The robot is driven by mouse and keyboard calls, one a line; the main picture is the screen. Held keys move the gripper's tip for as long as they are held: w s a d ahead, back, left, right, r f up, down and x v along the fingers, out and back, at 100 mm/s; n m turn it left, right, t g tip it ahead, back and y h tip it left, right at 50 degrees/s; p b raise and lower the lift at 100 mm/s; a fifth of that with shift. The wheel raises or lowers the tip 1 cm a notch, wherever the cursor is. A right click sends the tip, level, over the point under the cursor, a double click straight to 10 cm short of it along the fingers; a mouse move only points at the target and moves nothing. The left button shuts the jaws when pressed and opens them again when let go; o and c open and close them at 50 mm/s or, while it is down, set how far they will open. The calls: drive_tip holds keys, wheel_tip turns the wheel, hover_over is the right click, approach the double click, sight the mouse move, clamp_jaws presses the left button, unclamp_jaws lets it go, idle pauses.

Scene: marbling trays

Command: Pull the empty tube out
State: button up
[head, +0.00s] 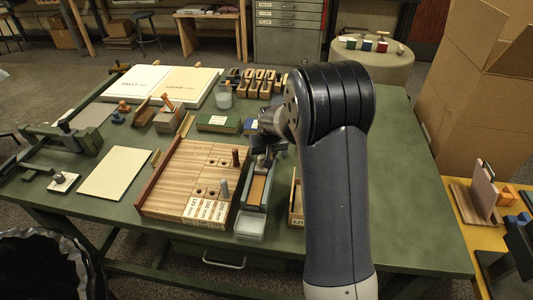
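A wooden block (180,172) with several round holes lies on the green table. A dark brown upright tube (235,158) stands in it at the right rear. A grey tube (223,190) stands nearer the front. I cannot tell which tube is empty. White labels with dark print (205,210) line the block's front right. My gripper (262,158) points down just right of the brown tube, above the rear of a narrow grey tray. Its fingers are small and dark, and I cannot tell whether they are open or shut. My arm hides the table to its right.
The grey tray (251,219) with a brown strip stands close against the block's right side. A small wooden box (295,207) is partly behind my arm. A green box (219,123) and several wooden tools (262,82) lie behind. The table's right side (410,200) is clear.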

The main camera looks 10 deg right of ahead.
clamp_jaws()
drive_tip(key=shift+r, duration=0.5)
drive_tip(key=shift+r+p, duration=2.15)
drive_tip(key=shift+r, duration=0.7)
